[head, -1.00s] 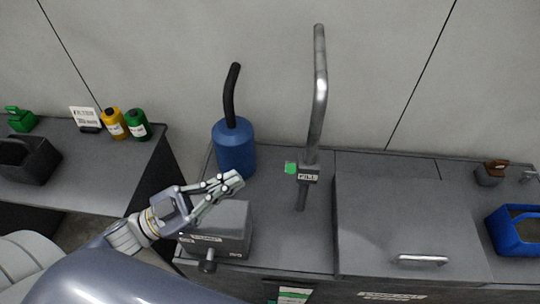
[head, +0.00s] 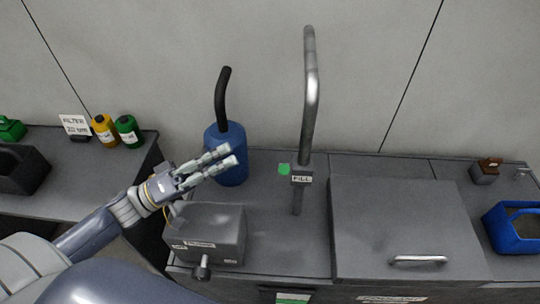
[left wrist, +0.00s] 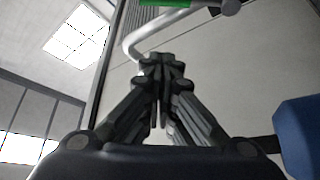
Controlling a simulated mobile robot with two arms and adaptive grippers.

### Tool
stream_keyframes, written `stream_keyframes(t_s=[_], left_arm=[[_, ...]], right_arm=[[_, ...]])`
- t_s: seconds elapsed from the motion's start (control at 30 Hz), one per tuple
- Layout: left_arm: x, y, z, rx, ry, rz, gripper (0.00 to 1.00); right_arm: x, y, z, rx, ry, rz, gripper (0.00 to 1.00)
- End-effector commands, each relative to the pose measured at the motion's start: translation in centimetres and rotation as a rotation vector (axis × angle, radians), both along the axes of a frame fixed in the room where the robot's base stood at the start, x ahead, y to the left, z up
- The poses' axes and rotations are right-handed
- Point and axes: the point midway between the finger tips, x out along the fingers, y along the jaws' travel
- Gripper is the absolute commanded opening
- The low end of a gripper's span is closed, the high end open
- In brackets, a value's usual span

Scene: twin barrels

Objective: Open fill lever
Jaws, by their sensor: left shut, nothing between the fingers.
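The fill lever (head: 297,200) is a dark grey handle pointing down below the FILL label (head: 301,179), at the foot of a tall bent metal pipe (head: 310,95). A small green tag (head: 284,169) sits just left of the label. My left gripper (head: 233,155) is shut and empty, left of the lever and apart from it. In the head view its fingertips overlap a blue barrel (head: 232,170) with a black hose; I cannot tell if they touch. The left wrist view shows the closed fingers (left wrist: 160,90), with blue at the right edge (left wrist: 298,135). My right gripper is not in view.
A grey box (head: 213,232) with a front knob stands below my left gripper. A large lidded grey box (head: 395,225) stands right of the lever. A blue bin (head: 515,228) is far right. Yellow (head: 104,130) and green (head: 128,131) bottles stand on the left bench.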

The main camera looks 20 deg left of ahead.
Motion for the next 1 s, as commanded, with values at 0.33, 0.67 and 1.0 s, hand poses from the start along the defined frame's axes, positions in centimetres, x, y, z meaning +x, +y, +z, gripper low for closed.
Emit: stream_keyframes(t_s=[0.33, 0.67, 1.0], left_arm=[[2.1, -2.2, 1.4, -0.015, 0.009, -0.007, 0.0], [5.6, -6.3, 3.2, -0.015, 0.008, -0.006, 0.0], [4.1, -8.4, 1.3, -0.015, 0.015, -0.006, 0.0]], right_arm=[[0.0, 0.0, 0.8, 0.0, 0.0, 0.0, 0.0], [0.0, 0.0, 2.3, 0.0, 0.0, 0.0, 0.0], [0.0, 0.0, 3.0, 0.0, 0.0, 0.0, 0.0]])
